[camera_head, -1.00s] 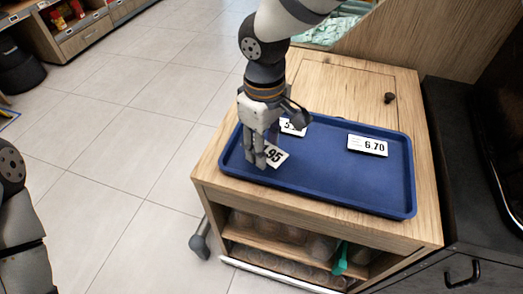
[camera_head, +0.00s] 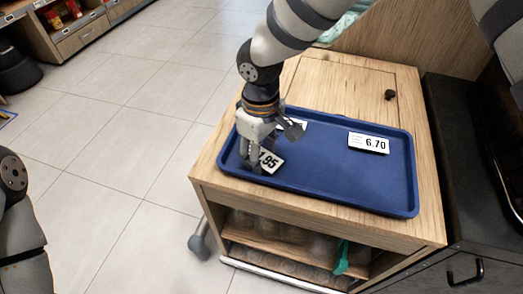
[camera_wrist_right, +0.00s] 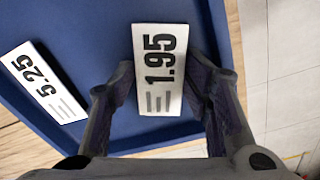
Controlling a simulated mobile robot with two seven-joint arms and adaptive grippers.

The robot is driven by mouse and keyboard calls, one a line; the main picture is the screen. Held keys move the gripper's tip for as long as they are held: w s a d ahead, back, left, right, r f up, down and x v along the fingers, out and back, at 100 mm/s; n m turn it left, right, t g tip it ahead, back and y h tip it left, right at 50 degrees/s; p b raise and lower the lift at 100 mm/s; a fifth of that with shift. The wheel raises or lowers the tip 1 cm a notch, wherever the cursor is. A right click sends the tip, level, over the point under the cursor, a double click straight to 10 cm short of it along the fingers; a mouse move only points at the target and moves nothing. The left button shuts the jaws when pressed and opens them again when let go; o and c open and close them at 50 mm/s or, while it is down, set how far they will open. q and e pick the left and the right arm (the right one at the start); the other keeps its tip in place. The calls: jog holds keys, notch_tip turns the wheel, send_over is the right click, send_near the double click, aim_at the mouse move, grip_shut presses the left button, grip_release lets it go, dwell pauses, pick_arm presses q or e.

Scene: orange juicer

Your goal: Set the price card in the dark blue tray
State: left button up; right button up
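The dark blue tray (camera_head: 330,180) lies on a wooden cabinet. My right gripper (camera_head: 259,164) points down over the tray's left end; it also shows in the right wrist view (camera_wrist_right: 162,75). Its fingers close on the long edges of a white price card reading 1.95 (camera_wrist_right: 160,70). In the head view the card (camera_head: 268,161) is low over the tray floor and partly hidden by the fingers; I cannot tell whether it touches the floor. The 6.70 card (camera_head: 368,143) and the 5.25 card (camera_wrist_right: 42,82) are in the tray. My left gripper is out of view.
The tray's middle and right front are bare. The cabinet top (camera_head: 340,80) has a dark knob (camera_head: 390,95) behind the tray. Shelves with a green-handled item (camera_head: 341,258) are below. A dark counter (camera_head: 460,180) stands on the right.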

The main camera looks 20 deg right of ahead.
aim_at(261, 157)
jog(key=shift+s+f, duration=0.15)
jog(key=shift+f, duration=0.1)
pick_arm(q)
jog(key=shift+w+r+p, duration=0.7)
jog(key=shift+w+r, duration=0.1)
pick_arm(e)
notch_tip(261, 157, up, 13)
jog(key=shift+a+f, duration=0.1)
